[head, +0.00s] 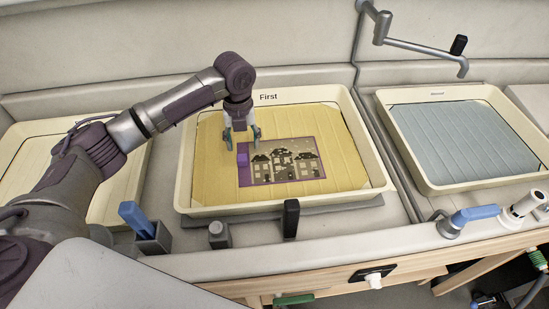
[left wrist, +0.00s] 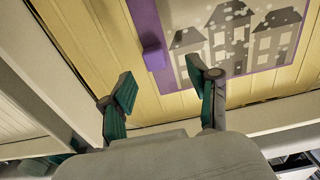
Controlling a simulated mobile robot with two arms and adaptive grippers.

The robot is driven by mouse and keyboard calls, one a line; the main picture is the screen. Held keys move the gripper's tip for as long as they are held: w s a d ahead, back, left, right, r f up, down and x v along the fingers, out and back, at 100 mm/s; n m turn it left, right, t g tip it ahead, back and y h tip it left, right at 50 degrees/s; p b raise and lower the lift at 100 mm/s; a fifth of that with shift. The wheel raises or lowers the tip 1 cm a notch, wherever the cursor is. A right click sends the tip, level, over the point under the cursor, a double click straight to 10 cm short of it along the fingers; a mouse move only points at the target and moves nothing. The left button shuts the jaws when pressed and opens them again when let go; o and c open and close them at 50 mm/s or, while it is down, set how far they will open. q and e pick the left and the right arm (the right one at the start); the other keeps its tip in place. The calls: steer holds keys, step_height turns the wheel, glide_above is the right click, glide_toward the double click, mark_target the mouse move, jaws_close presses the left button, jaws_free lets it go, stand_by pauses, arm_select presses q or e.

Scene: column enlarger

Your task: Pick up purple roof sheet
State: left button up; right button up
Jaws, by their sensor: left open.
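The purple roof sheet (head: 282,162) lies flat in the yellow-floored tray labelled First (head: 190,165). It has a purple border and a print of pale and dark houses with white spots. A raised purple tab (head: 242,159) stands on its left edge; the sheet (left wrist: 240,42) and the tab (left wrist: 152,56) also show in the left wrist view. My left gripper (head: 243,138) is open and empty, with its fingers around the tab's end of the sheet in the head view. In the left wrist view the gripper (left wrist: 161,88) appears apart from the tab. My right gripper is not in view.
A tray with a blue-grey liquid or floor (head: 475,140) stands to the right, and a pale tray (head: 125,190) to the left. A blue-handled tool in a grey holder (head: 150,236) and a black upright handle (head: 291,218) stand along the front edge. A metal pipe arm (head: 420,46) hangs at the back.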

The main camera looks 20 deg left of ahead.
mark_target(242, 158)
arm_select(q)
steer(key=shift+a+f, duration=0.1)
steer(key=shift+f, duration=0.45)
steer(key=shift+s+f, duration=0.1)
steer(key=shift+f, duration=0.4)
steer(key=f, duration=0.1)
steer(key=f+p, duration=0.1)
steer(key=f, duration=0.1)
steer(key=shift+s+a+f, duration=0.15)
steer(key=shift+s+f, duration=0.1)
steer(key=shift+s, duration=0.15)
steer(key=shift+w+f+p, duration=0.1)
steer(key=shift+f+p, duration=0.2)
steer(key=shift+f, duration=0.2)
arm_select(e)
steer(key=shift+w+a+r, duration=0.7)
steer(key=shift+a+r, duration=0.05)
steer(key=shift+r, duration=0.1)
arm_select(q)
steer(key=shift+c, duration=1.1)
jaws_close()
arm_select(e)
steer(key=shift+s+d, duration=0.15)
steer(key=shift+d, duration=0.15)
